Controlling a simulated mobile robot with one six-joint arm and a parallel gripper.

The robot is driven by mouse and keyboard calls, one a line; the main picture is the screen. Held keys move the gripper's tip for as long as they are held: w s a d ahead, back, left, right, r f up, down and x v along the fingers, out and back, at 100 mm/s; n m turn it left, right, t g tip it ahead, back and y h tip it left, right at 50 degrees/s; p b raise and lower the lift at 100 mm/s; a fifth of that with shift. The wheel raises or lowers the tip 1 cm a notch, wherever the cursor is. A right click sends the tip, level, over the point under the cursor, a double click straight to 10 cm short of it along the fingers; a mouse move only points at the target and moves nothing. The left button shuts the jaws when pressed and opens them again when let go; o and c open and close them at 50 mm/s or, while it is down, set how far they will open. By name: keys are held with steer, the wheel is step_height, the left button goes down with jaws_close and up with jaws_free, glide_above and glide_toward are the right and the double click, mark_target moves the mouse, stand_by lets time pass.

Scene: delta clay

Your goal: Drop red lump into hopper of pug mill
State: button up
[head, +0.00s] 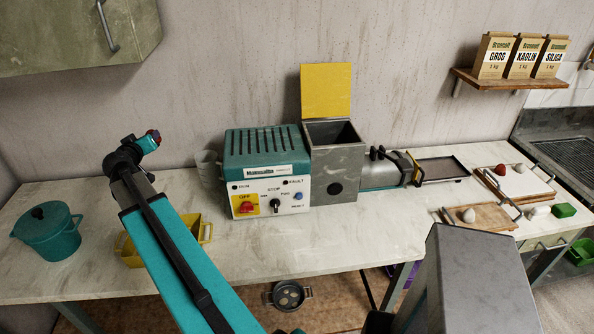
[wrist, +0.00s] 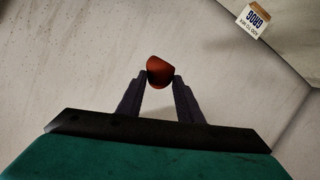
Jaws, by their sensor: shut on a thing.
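My gripper (wrist: 160,76) is shut on a red lump (wrist: 160,70), held between the fingertips in the wrist view. In the head view the lump (head: 155,134) is small at the end of my raised arm, left of the pug mill, with the fingers hard to make out. The pug mill (head: 262,148) stands at the back of the bench, with a teal housing and a white control panel. Its grey hopper (head: 336,165) is open at the top, with the yellow lid (head: 326,90) standing up behind it. The gripper is apart from the hopper.
A cupboard (head: 60,35) hangs at upper left. A teal pot (head: 48,235), yellow tub (head: 207,228) and clear jug (head: 208,168) stand left. Right are a brownish-red lump (head: 500,169), grey lump (head: 468,214), green block (head: 564,210) and a shelf (head: 500,80) of boxes.

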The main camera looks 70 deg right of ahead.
steer(key=s+d+r+m+g, duration=0.3)
steer(key=s+d+m+g, duration=0.7)
steer(key=s+d, duration=1.35)
steer(key=s+d+r+m+g+y, duration=0.1)
steer(key=s+d+m+g, duration=0.1)
steer(key=s, duration=0.8)
steer(key=s+d+r+m+g+y, duration=0.2)
steer(key=s+g, duration=0.2)
steer(key=s, duration=0.6)
steer(key=s+d+r+m+g+y, duration=0.2)
steer(key=s, duration=0.8)
steer(key=shift+s+d+m+g+p, duration=0.2)
steer(key=shift+m+g+p, duration=0.1)
steer(key=shift+g, duration=0.1)
steer(key=shift+f, duration=0.1)
steer(key=shift+w+f+b, duration=0.1)
steer(key=shift+f+b, duration=0.2)
steer(key=shift+f, duration=2.65)
steer(key=o, duration=1.2)
